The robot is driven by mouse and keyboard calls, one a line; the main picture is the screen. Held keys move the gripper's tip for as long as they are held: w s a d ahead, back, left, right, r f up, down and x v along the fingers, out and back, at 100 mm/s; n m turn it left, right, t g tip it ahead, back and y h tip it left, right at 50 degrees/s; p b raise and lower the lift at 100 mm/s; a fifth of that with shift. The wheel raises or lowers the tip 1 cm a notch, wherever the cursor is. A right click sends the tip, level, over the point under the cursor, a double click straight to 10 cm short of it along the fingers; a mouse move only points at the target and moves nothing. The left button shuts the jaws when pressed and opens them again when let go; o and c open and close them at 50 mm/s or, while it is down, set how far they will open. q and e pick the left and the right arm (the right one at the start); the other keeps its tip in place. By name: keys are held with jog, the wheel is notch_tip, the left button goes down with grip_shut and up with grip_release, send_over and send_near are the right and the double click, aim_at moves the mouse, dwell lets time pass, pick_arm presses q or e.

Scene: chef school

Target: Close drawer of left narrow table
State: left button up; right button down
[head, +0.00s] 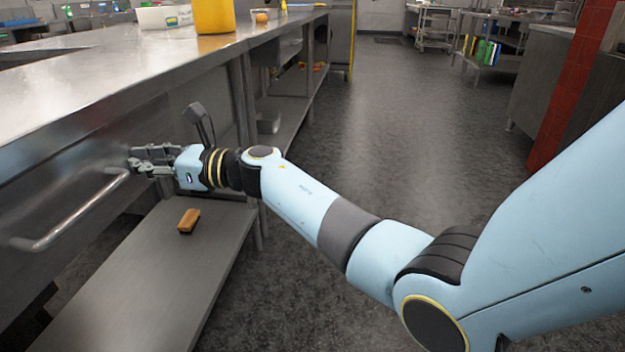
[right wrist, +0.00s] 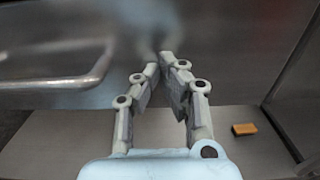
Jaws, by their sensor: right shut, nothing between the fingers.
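The steel drawer (head: 60,185) is in the front of the left narrow table (head: 110,75). Its bar handle (head: 72,215) runs along the drawer front, and the handle also shows in the right wrist view (right wrist: 60,85). My right gripper (head: 135,160) is at the drawer front, just beyond the handle's far end. Its fingertips (right wrist: 161,60) come together against or very near the steel face, with nothing between them; contact is hard to tell. The handle is outside the fingers. How far the drawer stands out is hard to tell. My left gripper is not in view.
A lower shelf (head: 150,275) under the table holds a small orange-brown block (head: 188,221), also in the right wrist view (right wrist: 244,129). A yellow container (head: 214,15) and a white bin (head: 163,17) stand on the tabletop. The floor (head: 400,130) to the right is clear.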

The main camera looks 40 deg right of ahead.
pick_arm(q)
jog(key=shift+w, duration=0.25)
